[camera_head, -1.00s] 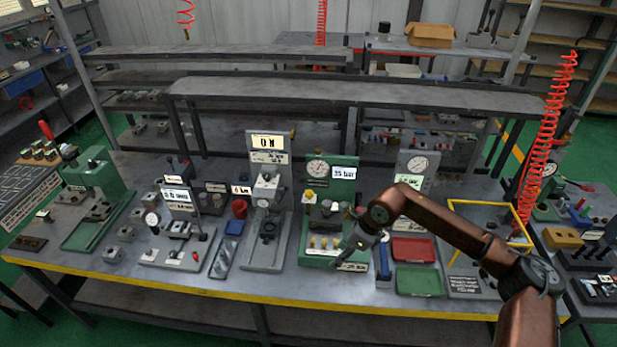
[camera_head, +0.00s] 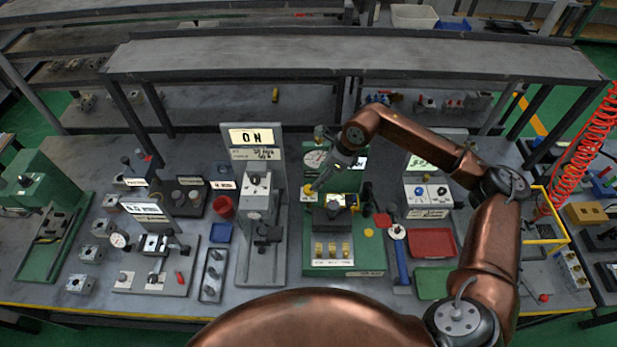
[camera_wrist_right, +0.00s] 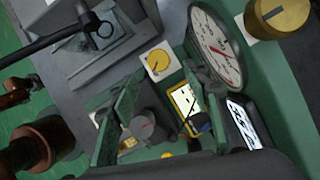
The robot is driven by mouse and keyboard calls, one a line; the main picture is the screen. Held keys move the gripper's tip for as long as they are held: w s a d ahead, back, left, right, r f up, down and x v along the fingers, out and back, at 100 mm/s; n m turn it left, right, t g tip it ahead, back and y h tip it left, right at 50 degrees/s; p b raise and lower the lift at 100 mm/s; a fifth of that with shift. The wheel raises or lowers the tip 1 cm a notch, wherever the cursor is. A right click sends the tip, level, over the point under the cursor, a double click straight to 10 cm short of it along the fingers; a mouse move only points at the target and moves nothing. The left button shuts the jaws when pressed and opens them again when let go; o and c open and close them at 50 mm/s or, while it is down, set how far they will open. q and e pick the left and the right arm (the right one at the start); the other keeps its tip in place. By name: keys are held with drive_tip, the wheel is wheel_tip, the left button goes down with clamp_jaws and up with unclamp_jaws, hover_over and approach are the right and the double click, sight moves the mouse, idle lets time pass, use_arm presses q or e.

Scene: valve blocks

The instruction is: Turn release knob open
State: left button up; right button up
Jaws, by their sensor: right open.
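The green station (camera_head: 376,240) with a round gauge (camera_head: 316,158) and a lit display stands mid-table. A yellow knob (camera_head: 308,190) sits on its left side below the gauge; in the wrist view a yellow knob on a pale square plate (camera_wrist_right: 157,63) lies beyond the fingers. A grey knob with a red mark (camera_wrist_right: 148,125) also shows there. I cannot tell by a label which is the release knob. My right gripper (camera_head: 320,186) is open and points down beside the yellow knob; its fingers (camera_wrist_right: 163,98) hold nothing. My left gripper is out of view.
A grey press with a lit display (camera_head: 251,136) stands close on the left. A blue-handled tool (camera_head: 401,260), red tray (camera_head: 432,243) and green tray (camera_head: 434,283) lie on the right. A shelf (camera_head: 350,58) spans the back.

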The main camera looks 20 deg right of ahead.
sight(309, 191)
drive_tip(key=x, duration=0.7)
drive_tip(key=shift+s+p, duration=0.15)
drive_tip(key=shift+p, duration=0.2)
drive_tip(key=c, duration=1.2)
